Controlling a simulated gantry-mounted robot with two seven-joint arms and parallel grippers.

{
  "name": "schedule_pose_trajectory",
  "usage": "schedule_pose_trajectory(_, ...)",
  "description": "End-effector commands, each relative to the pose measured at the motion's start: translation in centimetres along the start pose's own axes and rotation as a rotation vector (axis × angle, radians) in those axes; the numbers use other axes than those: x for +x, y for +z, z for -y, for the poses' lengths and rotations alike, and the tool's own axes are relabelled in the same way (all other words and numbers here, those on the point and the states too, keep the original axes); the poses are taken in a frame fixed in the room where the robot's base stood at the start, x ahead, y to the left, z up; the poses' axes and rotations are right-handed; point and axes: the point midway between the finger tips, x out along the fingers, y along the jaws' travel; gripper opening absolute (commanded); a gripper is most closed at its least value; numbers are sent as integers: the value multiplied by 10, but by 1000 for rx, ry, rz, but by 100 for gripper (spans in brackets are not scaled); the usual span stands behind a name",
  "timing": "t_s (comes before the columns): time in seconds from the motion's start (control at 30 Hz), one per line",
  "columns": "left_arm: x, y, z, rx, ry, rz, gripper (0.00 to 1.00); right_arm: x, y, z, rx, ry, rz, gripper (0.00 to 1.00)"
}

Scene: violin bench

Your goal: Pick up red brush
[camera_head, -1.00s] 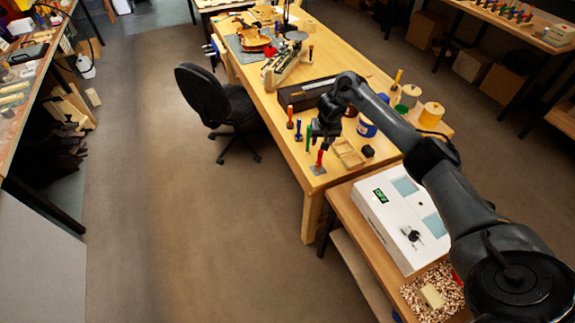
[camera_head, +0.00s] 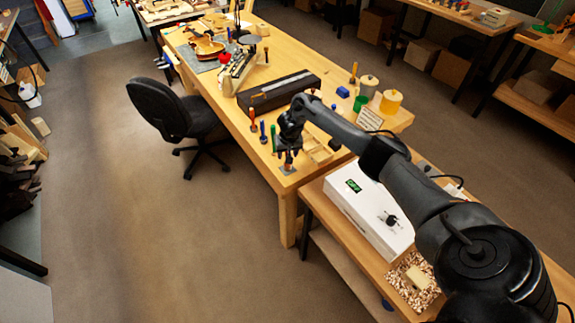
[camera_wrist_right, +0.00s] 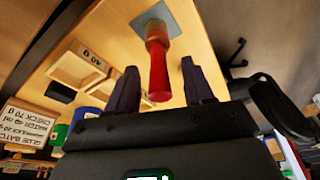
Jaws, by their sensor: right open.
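The red brush (camera_wrist_right: 159,75) stands on a small grey-blue pad (camera_wrist_right: 157,20) near the bench corner. In the right wrist view its red handle end lies between the two dark fingers of my right gripper (camera_wrist_right: 159,66). The fingers are apart, with a gap showing on both sides of the handle. In the head view my right gripper (camera_head: 288,148) is over the brush and hides most of it; only a little of the brush's lower part (camera_head: 288,160) shows. My left gripper is out of view.
Blue (camera_head: 262,133) and orange (camera_head: 252,120) handled tools stand close left of the gripper. A wooden tray (camera_head: 318,152) is just right. A long dark case (camera_head: 280,91) lies behind. A white box (camera_head: 368,205) sits on the lower bench at right.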

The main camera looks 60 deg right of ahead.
Motion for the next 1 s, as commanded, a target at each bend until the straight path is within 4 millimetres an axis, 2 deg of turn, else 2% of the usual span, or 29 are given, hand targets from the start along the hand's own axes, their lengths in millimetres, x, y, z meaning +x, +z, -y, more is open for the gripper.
schedule_pose_trajectory(0.3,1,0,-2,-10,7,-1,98,4,0,0,-2,0,0,50)
schedule_pose_trajectory(0.63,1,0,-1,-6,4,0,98,3,0,0,-1,0,-1,0)
schedule_pose_trajectory(1.0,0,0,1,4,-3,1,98,1,-1,0,-1,-1,-1,0)
